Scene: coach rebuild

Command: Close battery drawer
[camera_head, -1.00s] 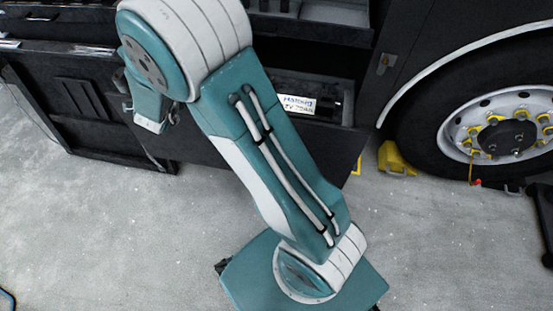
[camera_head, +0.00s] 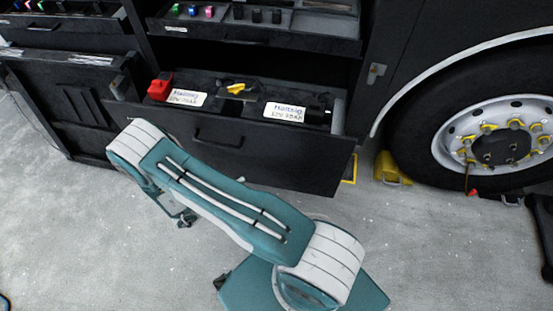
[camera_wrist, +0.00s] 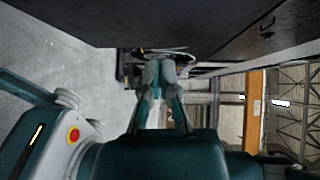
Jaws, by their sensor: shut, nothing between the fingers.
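The battery drawer (camera_head: 300,165) stands pulled out from the coach's side, low down. Its dark front has a bar handle (camera_head: 218,139). Inside sit batteries with white labels, one (camera_head: 187,98) with a red terminal cover and one (camera_head: 285,112) at the right; a yellow piece lies between. My gripper (camera_head: 187,220) is low in front of the drawer's left half, over the floor and partly hidden by my arm. In the wrist view my gripper (camera_wrist: 160,72) is shut and empty, with dark panelling close by. Contact with the drawer cannot be told.
A shallow tray drawer (camera_head: 260,36) with small coloured items sits above. A dark open panel (camera_head: 80,110) stands at the left. A yellow wheel chock (camera_head: 390,168) and the coach wheel (camera_head: 490,135) are at the right. The concrete floor in front is clear.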

